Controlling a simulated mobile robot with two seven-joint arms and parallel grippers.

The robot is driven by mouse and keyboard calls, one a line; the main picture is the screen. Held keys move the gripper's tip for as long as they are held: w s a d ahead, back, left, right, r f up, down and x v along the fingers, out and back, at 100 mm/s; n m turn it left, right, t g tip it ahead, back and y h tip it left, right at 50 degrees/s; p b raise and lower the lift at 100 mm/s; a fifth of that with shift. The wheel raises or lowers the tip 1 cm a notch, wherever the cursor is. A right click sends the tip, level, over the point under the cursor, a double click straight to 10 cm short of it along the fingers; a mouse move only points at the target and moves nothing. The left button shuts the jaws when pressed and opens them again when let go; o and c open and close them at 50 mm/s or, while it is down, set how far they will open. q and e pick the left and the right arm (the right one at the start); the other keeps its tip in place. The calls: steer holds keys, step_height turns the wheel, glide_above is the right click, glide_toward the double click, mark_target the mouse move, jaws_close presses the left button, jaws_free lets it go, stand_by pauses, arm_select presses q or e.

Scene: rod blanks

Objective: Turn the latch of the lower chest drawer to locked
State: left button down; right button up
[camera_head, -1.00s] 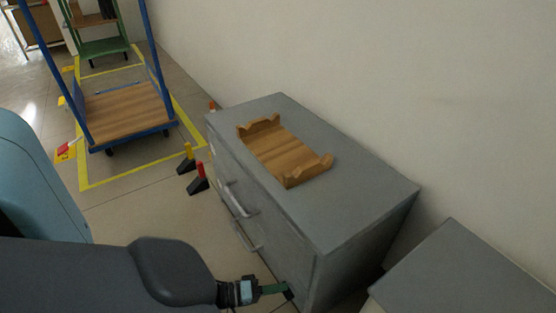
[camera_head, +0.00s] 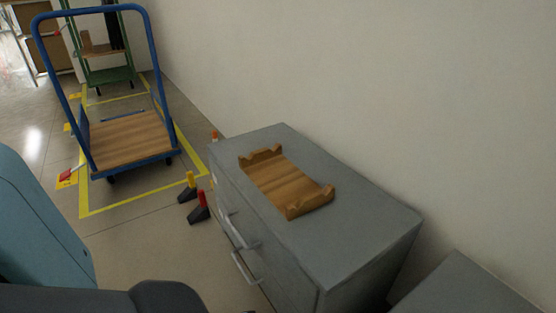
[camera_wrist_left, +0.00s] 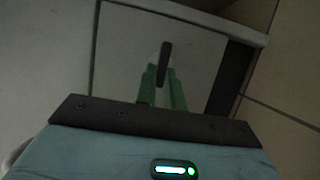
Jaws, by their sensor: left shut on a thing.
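The grey chest (camera_head: 345,240) stands against the wall, its drawer fronts facing lower left. Its upper drawer handle (camera_head: 238,232) and lower drawer handle (camera_head: 243,268) show in the head view. The latch (camera_wrist_left: 165,58), a dark narrow bar, shows in the left wrist view against a grey drawer front (camera_wrist_left: 125,50). It points nearly straight up in that picture. My left gripper (camera_wrist_left: 162,84), with green fingers, is shut on the latch's near end; the fingers hide that part. In the head view this gripper and the latch are below the picture's edge. My right gripper is not in view.
A wooden cradle (camera_head: 285,185) lies on the chest top. Another grey cabinet (camera_head: 460,288) stands at the lower right. A blue trolley (camera_head: 130,140) stands inside yellow floor lines. Small dark stands with yellow (camera_head: 189,186) and red (camera_head: 199,208) tops stand left of the chest.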

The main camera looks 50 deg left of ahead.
arm_select(q)
steer(key=shift+w+r, duration=0.1)
steer(key=shift+w, duration=0.2)
steer(key=c, duration=1.5)
jaws_free()
steer(key=p+v, duration=0.1)
steer(key=v, duration=0.7)
